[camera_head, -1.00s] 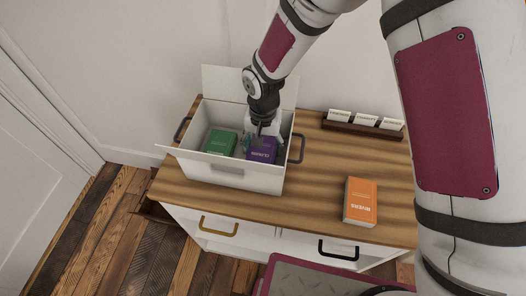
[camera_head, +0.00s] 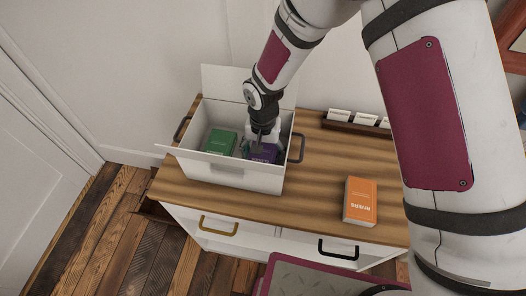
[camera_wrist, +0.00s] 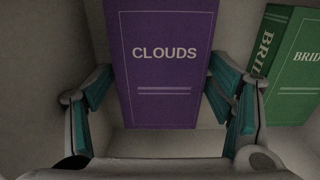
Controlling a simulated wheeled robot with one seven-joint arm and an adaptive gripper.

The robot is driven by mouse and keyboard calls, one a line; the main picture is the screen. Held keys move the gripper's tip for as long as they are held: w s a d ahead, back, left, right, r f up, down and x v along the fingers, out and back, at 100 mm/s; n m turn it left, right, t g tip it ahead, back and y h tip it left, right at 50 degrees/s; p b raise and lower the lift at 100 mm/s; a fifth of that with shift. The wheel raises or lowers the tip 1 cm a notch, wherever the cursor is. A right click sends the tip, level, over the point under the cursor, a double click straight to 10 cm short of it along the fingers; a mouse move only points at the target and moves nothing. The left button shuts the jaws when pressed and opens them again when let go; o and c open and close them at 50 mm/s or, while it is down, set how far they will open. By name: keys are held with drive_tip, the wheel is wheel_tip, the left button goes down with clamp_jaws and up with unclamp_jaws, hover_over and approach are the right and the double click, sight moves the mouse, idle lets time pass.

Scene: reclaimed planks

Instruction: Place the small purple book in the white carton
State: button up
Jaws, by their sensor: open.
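The white carton (camera_head: 232,178) stands open on the wooden top of a cabinet, its flaps spread outward. The small purple book (camera_head: 268,153), marked CLOUDS, is inside the carton on the right side. It fills the middle of the wrist view (camera_wrist: 163,105), cover facing the camera. My gripper (camera_head: 259,147) reaches down into the carton over the purple book and partly hides it. In the wrist view my gripper's fingers (camera_wrist: 160,92) are open, one on each side of the book. I cannot tell whether they touch it.
A green book (camera_head: 220,141) lies in the left part of the carton; it also shows in the wrist view (camera_wrist: 297,70). An orange book (camera_head: 360,201) is on the cabinet top (camera_head: 305,205) at the right. A dark rack with white cards (camera_head: 350,122) stands at the back.

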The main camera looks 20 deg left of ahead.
sight(264, 154)
wheel_tip(264, 154, up, 12)
drive_tip(key=shift+r, duration=0.15)
idle(0.3)
drive_tip(key=s+d+r+t, duration=0.3)
drive_tip(key=d+r, duration=1.6)
drive_tip(key=s+d+r+t, duration=0.1)
drive_tip(key=s+d+r, duration=0.1)
drive_tip(key=s+d, duration=0.4)
drive_tip(key=s+d+r, duration=0.2)
drive_tip(key=s+d, duration=0.4)
drive_tip(key=s, duration=0.2)
drive_tip(key=shift+r+m+t, duration=0.3)
drive_tip(key=shift+r+t, duration=0.05)
drive_tip(key=shift+t, duration=0.05)
drive_tip(key=shift+d, duration=0.1)
